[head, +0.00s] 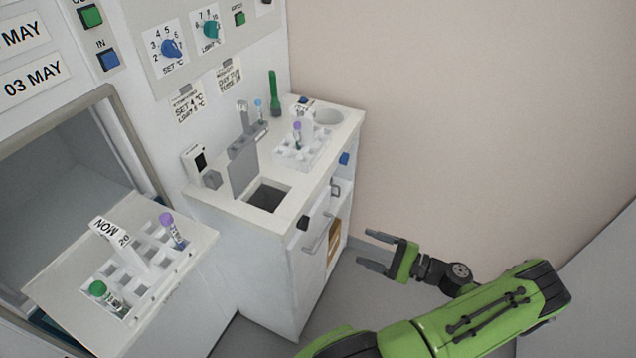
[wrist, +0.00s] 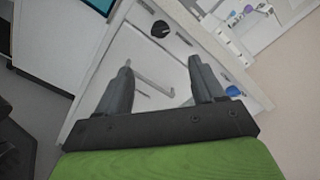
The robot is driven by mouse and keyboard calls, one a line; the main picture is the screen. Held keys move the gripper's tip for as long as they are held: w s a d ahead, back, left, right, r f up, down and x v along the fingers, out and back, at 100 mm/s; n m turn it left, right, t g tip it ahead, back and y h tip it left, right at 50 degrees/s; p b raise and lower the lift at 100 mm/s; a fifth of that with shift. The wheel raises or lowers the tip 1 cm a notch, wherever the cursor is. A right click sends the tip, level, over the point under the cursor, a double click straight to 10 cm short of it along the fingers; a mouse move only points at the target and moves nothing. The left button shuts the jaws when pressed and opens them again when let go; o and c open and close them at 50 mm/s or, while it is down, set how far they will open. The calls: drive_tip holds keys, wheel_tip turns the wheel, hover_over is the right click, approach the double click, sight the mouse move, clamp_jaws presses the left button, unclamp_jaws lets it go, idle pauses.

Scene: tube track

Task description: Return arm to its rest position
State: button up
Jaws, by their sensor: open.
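My gripper (head: 376,250) is green with grey fingers. It is open and empty, held in the air to the right of the white cabinet (head: 262,270) in the head view. In the wrist view my gripper (wrist: 162,80) has its two fingers spread, with the cabinet front and its handle (wrist: 155,82) behind the gap. I cannot tell how far the fingers are from the cabinet. My green arm (head: 480,315) reaches in from the lower right of the head view.
A white rack (head: 150,262) with a purple-capped and a green-capped tube sits on the lowered shelf at left. Another rack (head: 305,150) stands on the cabinet top, beside a square opening (head: 268,195) and a green-handled tool (head: 273,92). A plain wall is at right.

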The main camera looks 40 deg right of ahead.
drive_tip(key=w+a+r+n+g+p, duration=0.1)
drive_tip(key=w+a+r+n+g, duration=0.4)
drive_tip(key=a+r+n+g, duration=0.25)
drive_tip(key=w+a+r+n+g+p, duration=0.1)
drive_tip(key=w+a+r+n+g, duration=0.5)
drive_tip(key=a+g, duration=0.25)
drive_tip(key=s+a+r+n+t+h+p, duration=0.1)
drive_tip(key=s+a+r+n+t+h, duration=0.3)
drive_tip(key=s+a+r, duration=0.7)
wheel_tip(320, 180, up, 4)
drive_tip(key=a+n+h, duration=0.1)
drive_tip(key=n+h, duration=0.1)
drive_tip(key=n, duration=0.2)
drive_tip(key=shift+s+a+r+n+t, duration=0.15)
drive_tip(key=shift+s+a+n+t, duration=0.15)
drive_tip(key=shift+s+n, duration=0.1)
